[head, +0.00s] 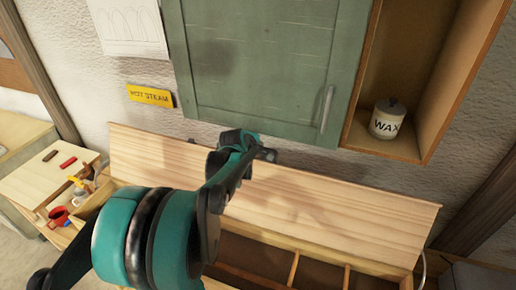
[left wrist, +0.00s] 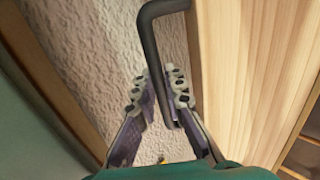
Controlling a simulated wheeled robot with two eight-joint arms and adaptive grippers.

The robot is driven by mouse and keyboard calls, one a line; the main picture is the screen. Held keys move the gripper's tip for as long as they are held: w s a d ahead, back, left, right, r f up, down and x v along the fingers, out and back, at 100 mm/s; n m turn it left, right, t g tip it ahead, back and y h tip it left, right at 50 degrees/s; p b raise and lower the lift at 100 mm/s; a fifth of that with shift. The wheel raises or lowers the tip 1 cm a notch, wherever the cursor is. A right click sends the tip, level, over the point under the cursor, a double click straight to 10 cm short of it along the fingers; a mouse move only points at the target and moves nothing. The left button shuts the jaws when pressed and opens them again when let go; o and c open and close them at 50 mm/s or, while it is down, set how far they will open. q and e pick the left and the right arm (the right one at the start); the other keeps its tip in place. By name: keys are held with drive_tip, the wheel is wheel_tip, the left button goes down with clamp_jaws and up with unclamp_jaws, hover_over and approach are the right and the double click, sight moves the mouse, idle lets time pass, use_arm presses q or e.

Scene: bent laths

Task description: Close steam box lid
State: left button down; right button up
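The steam box lid (head: 330,208) is a long pale wooden board standing open, tilted up at the back of the box. In the left wrist view, the lid (left wrist: 240,70) fills the right side. A dark bent bar handle (left wrist: 150,40) sticks out beside it. My left gripper (head: 266,153) is at the lid's upper edge, its arm crossing in front of the lid. In the left wrist view, the gripper (left wrist: 160,100) is open, with the handle's lower part between its fingers, close to the right finger. Contact is unclear. The steam box (head: 290,238) is open below, showing compartments. My right gripper is out of view.
A green cabinet (head: 265,60) hangs above, with an open shelf holding a wax jar (head: 387,120). A yellow hot steam sign (head: 150,96) is on the wall.

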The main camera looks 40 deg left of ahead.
use_arm(q)
drive_tip(key=s+d+r, duration=0.1)
drive_tip(key=s+d, duration=0.2)
drive_tip(key=s, duration=0.8)
drive_tip(key=s+d+r, duration=0.1)
drive_tip(key=s+d, duration=0.3)
drive_tip(key=s, duration=0.7)
drive_tip(key=s+d+f, duration=0.2)
drive_tip(key=s+f, duration=0.5)
drive_tip(key=s, duration=0.3)
drive_tip(key=s+d+f, duration=0.1)
drive_tip(key=s+f, duration=0.6)
drive_tip(key=s, duration=0.3)
drive_tip(key=s+a+f, duration=0.1)
drive_tip(key=s+a, duration=0.3)
drive_tip(key=a, duration=0.4)
drive_tip(key=s+a+f, duration=0.2)
drive_tip(key=s+a, duration=0.2)
drive_tip(key=a, duration=0.5)
drive_tip(key=shift+s, duration=0.25)
